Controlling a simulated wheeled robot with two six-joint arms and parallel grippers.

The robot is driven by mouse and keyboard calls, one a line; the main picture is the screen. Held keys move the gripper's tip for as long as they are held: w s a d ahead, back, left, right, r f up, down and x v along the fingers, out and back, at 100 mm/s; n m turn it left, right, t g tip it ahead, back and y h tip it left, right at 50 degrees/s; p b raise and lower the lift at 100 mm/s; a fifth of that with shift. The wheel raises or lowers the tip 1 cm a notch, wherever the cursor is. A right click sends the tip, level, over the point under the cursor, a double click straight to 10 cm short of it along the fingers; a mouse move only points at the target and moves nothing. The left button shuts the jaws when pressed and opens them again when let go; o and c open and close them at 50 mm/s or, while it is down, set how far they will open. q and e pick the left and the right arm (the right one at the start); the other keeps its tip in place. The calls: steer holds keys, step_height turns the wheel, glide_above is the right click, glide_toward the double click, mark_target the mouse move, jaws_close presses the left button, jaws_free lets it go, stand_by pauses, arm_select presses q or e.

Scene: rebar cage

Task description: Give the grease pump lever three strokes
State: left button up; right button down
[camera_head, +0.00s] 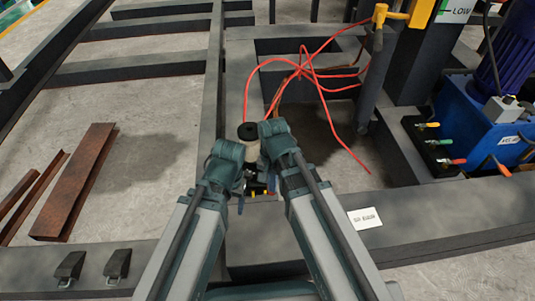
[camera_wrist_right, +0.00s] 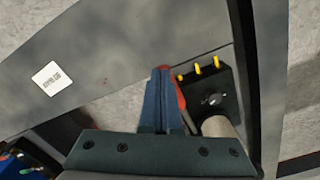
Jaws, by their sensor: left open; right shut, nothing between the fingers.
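The grease pump (camera_head: 248,131) stands on the dark frame between my two wrists in the head view; its black cap and pale reservoir show. In the right wrist view its black block (camera_wrist_right: 212,102) carries three yellow fittings, with a pale cylinder (camera_wrist_right: 220,130) beside it. My right gripper (camera_wrist_right: 164,72) is shut and empty, just left of the block. A red strip runs along its right side; I cannot tell whether this is the lever or part of the finger. My left gripper (camera_head: 239,205) is open beside the pump, its fingers largely hidden. No lever is clearly visible.
Red hoses (camera_head: 300,70) loop over the frame behind the pump. A blue hydraulic unit (camera_head: 480,125) with coloured valve handles stands at right. Rusty steel angles (camera_head: 75,185) lie on the floor at left. A white label plate (camera_head: 365,218) sits right of my right arm.

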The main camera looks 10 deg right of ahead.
steer(key=shift+f, duration=0.1)
steer(key=shift+s+f+b, duration=0.15)
steer(key=shift+f+b, duration=0.25)
steer(key=shift+b, duration=0.1)
steer(key=shift+r, duration=0.1)
steer(key=shift+w+r+p, duration=0.35)
steer(key=shift+r+p, duration=0.25)
steer(key=shift+p, duration=0.1)
steer(key=w+r+p, duration=0.6)
steer(key=r+p, duration=0.4)
steer(key=shift+w, duration=0.25)
steer(key=shift+s+f+b, duration=0.5)
